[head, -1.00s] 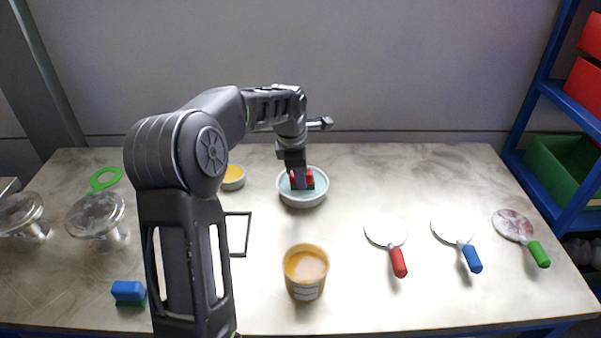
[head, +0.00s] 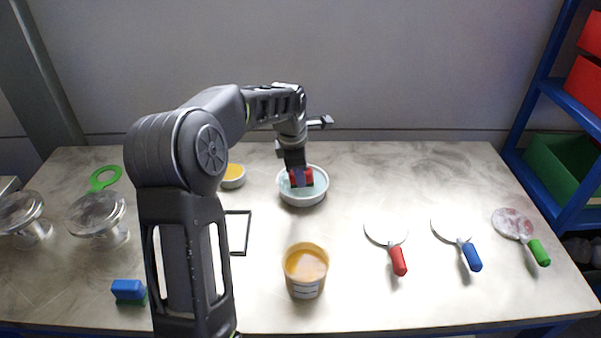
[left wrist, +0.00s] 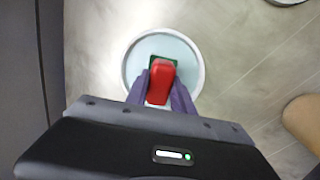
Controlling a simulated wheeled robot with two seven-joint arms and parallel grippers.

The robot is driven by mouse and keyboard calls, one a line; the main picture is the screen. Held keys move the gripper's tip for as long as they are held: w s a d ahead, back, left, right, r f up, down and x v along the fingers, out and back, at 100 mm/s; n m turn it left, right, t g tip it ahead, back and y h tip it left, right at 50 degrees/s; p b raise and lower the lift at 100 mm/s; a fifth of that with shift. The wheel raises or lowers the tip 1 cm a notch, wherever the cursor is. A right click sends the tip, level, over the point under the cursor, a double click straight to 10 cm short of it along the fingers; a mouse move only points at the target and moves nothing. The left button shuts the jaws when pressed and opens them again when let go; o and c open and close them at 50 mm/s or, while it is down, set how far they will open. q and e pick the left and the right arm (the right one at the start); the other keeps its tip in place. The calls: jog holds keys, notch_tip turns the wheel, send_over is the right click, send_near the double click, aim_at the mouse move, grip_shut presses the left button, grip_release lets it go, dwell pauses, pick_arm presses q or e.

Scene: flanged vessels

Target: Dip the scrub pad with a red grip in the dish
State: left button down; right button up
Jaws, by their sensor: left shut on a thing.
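The scrub pad with a red grip (head: 307,177) is in my left gripper (head: 300,180), over the dish (head: 303,200). The dish is round and pale, with light blue contents. In the left wrist view the fingers (left wrist: 162,98) are shut on the red grip (left wrist: 160,80), and a green edge of the pad shows past it, inside the outline of the dish (left wrist: 197,62). The pad's underside is hidden, so I cannot tell how deep it sits. My right gripper is not in view.
A tub of orange-yellow stuff (head: 305,270) stands in front of the dish, and a small yellow-filled bowl (head: 233,176) is left of it. A blue-gripped pad (head: 128,290) lies front left. Clear flanged vessels (head: 97,220) stand left; three handled discs (head: 386,233) lie right.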

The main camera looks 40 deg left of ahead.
pick_arm(q)
jog(key=shift+r+p, duration=1.95)
jog(key=shift+r, duration=0.7)
jog(key=shift+r, duration=0.1)
notch_tip(320, 180, up, 4)
jog(key=p, duration=0.3)
jog(key=shift+d, duration=0.1)
